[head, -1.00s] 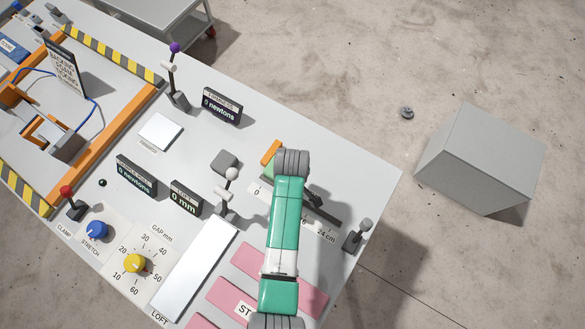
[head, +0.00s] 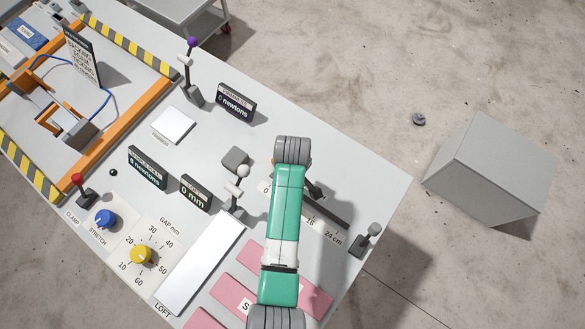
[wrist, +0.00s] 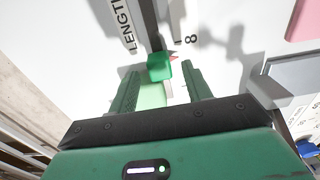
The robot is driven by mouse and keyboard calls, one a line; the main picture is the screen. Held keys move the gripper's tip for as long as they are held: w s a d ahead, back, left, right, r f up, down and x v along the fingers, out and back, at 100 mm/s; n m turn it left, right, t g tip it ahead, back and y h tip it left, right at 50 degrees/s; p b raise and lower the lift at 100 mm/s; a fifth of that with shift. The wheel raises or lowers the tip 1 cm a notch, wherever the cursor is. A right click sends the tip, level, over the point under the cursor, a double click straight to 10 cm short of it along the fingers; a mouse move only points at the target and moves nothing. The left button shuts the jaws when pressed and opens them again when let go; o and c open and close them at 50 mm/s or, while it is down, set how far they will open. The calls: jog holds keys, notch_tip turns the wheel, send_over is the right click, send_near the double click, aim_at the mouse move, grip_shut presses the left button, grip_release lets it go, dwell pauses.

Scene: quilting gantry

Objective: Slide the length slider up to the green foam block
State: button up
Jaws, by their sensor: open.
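In the wrist view my gripper (wrist: 161,74) is open, with one green finger on each side. A darker green block-shaped piece with a small red pointer (wrist: 160,68), seemingly the length slider, sits on the dark rail between the fingertips. No grip on it shows. A paler green block (wrist: 152,95), seemingly the foam block, lies between the fingers on the near side of the slider; whether the two touch is unclear. In the head view the dark rail (head: 328,208) and its scale run out from under my arm, which hides my gripper, the slider and the foam.
A grey-knobbed lever (head: 368,238) stands past the rail's right end. A white-knobbed lever (head: 238,188) and the 0 mm display (head: 195,194) stand left of my arm. Pink pieces (head: 232,295) lie in front. The table's right edge is close, with a grey box (head: 490,165) beyond.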

notch_tip(320, 180, up, 5)
jog(key=shift+r, duration=0.1)
dwell(0.6)
